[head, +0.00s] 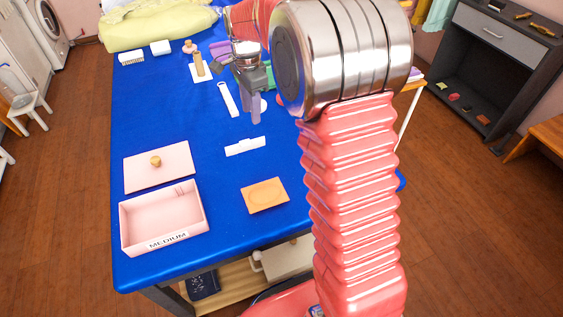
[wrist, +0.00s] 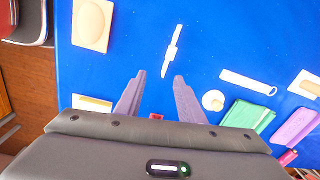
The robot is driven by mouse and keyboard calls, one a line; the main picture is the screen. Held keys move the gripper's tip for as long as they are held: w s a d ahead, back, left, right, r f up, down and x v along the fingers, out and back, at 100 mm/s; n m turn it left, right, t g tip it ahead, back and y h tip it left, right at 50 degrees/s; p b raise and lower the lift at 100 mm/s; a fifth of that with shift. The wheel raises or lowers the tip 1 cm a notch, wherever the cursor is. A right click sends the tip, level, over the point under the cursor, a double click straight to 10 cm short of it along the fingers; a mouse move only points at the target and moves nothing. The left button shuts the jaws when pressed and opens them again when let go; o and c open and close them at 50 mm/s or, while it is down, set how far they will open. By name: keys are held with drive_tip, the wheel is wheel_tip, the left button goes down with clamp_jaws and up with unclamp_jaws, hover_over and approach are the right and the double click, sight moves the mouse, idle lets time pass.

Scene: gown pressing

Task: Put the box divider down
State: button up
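The box divider looks to be the white notched strip (head: 245,146), lying flat on the blue table cloth beyond the orange piece. It also shows in the wrist view (wrist: 172,50), ahead of my fingertips. My gripper (head: 256,120) is above the cloth, farther back than the strip and apart from it. In the wrist view the two fingers of my gripper (wrist: 158,76) are spread, with nothing between them. The open pink box (head: 162,221) labelled MEDIUM stands at the front left, its inside looking empty.
A pink lid (head: 140,172) with a knob lies behind the box. An orange piece (head: 265,196) lies right of it. A white strap (head: 228,99), green block (wrist: 247,116) and purple block (wrist: 294,126) lie near my gripper. Blue cloth around the white strip is clear.

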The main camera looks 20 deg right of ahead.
drive_tip(key=s+r+n+t, duration=0.1)
drive_tip(key=s+r+n, duration=0.3)
drive_tip(key=s+r, duration=0.35)
drive_tip(key=s+a+n+t, duration=0.1)
drive_tip(key=s+n, duration=0.5)
drive_tip(key=s, duration=0.6)
drive_tip(key=s+a+r+n+t, duration=0.1)
drive_tip(key=s+n+t, duration=0.2)
drive_tip(key=s+n, duration=0.3)
drive_tip(key=s, duration=0.5)
drive_tip(key=shift+s+a, duration=0.25)
drive_tip(key=shift+s, duration=0.15)
